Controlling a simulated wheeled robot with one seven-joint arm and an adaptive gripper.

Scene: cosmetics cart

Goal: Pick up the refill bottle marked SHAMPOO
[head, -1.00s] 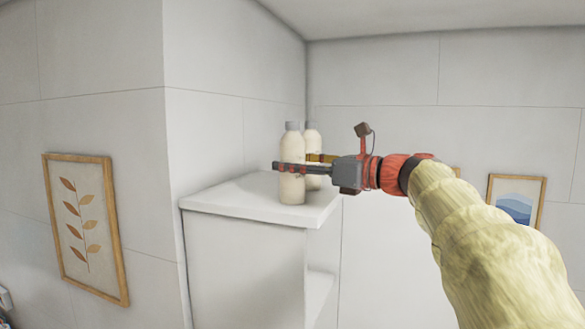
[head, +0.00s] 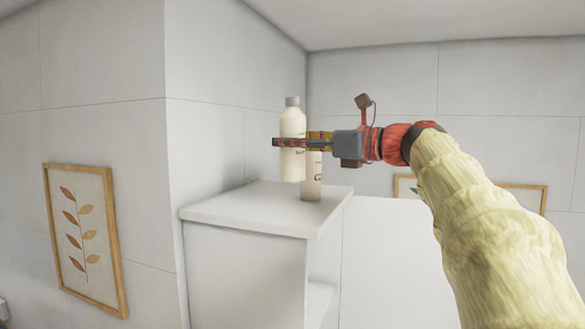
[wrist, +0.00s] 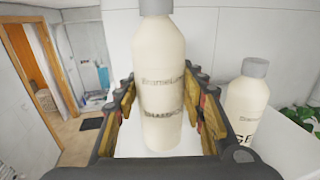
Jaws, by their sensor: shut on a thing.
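A cream refill bottle with a grey cap, the SHAMPOO bottle (head: 293,122), is held upright between the fingers of my gripper (head: 300,143). Its base is clear of the cart top in the head view. In the wrist view the held bottle (wrist: 158,85) stands between both fingers, and its lower label line looks like SHAMPOO, a little blurred. A second cream bottle (head: 312,180) stands on the cart top behind my gripper, its upper part hidden by the fingers. The wrist view shows this second bottle (wrist: 246,105) at the right, apart from the held one, its label partly hidden.
The white cart top (head: 245,208) is bare apart from the second bottle. A tiled wall (head: 210,110) stands close at the left and behind. A framed leaf picture (head: 85,235) hangs at the left. The wrist view shows a doorway (wrist: 28,70) at the left.

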